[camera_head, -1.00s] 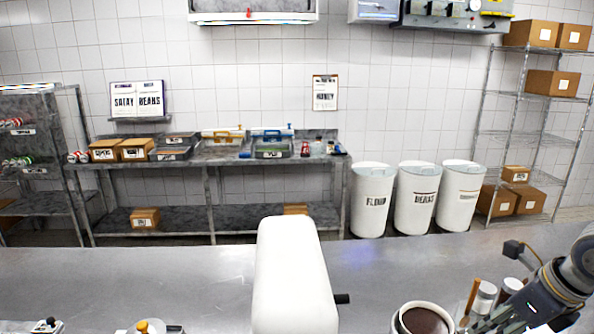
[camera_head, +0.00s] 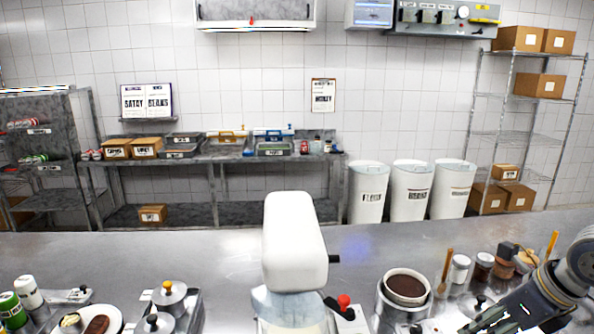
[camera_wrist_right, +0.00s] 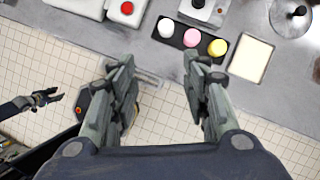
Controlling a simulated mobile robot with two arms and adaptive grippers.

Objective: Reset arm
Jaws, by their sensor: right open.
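My right arm (camera_head: 535,300) comes in from the right edge of the head view, low over the counter. My right gripper (camera_wrist_right: 160,68) is open in the right wrist view, its two fingers wide apart with nothing between them. Tiled floor and the counter's edge show below it. A smaller dark gripper (camera_wrist_right: 45,97) at the left of that view looks like my left one. It is over the floor, too small to tell its jaws. My left arm does not show in the head view.
A steel counter (camera_head: 200,250) holds a white mixer (camera_head: 295,240), a pot of brown sauce (camera_head: 407,287), several jars and lidded pans. In the wrist view, a black tray (camera_wrist_right: 180,42) with white, pink and yellow round items and a cream board (camera_wrist_right: 250,57) lie near the counter edge.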

